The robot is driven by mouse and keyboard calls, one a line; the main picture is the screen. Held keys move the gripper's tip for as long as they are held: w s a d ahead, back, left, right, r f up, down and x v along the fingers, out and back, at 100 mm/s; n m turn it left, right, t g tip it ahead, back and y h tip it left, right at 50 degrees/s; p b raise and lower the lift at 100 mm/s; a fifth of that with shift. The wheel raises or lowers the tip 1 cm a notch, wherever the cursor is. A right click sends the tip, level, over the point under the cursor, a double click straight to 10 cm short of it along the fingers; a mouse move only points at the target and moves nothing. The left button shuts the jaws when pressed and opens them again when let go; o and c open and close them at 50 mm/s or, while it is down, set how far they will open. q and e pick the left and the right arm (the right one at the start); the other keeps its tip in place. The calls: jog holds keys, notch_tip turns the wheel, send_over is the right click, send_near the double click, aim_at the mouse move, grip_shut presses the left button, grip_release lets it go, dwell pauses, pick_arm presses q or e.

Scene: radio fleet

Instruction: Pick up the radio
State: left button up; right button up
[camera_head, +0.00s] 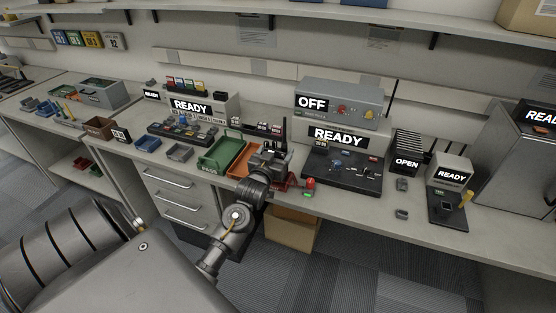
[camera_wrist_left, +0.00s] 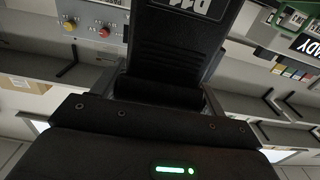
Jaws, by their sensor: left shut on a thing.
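The radio (camera_wrist_left: 175,45) is black with a ribbed face and a white-lettered label, and it fills the upper middle of the left wrist view. My left gripper (camera_wrist_left: 162,88) is shut on it, with one finger on each side. In the head view my left gripper (camera_head: 266,164) is over the bench, in front of the OFF and READY units. The radio's thin dark antenna (camera_head: 284,131) stands up beside it there, and the arm hides much of the radio. My right gripper is not in view.
A green tray (camera_head: 215,163) and an orange tray (camera_head: 240,168) lie left of the gripper. A black control panel (camera_head: 345,177) and a red-topped button (camera_head: 310,184) are to its right. A cardboard box (camera_head: 291,233) stands below the bench, and a shelf (camera_head: 330,17) runs above.

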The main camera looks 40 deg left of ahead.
aim_at(271, 147)
pick_arm(q)
jog(key=s+r, duration=0.3)
jog(key=r, duration=0.1)
jog(key=shift+s+d, duration=0.15)
jog(key=shift+d, duration=0.2)
jog(key=s+d+r+b, duration=0.2)
jog(key=s+r, duration=0.3)
jog(key=s, duration=0.5)
jog(key=w+d+f+m+h, duration=0.1)
jog(key=d+h, duration=0.1)
jog(key=d, duration=0.5)
jog(key=w+d+m+h, duration=0.1)
jog(key=d+h, duration=0.1)
jog(key=d, duration=0.4)
jog(key=d+f+m+t+h, duration=0.1)
jog(key=d, duration=0.6)
jog(key=shift+w+d+f+m+h, duration=0.3)
jog(key=shift+w+m+h, duration=0.1)
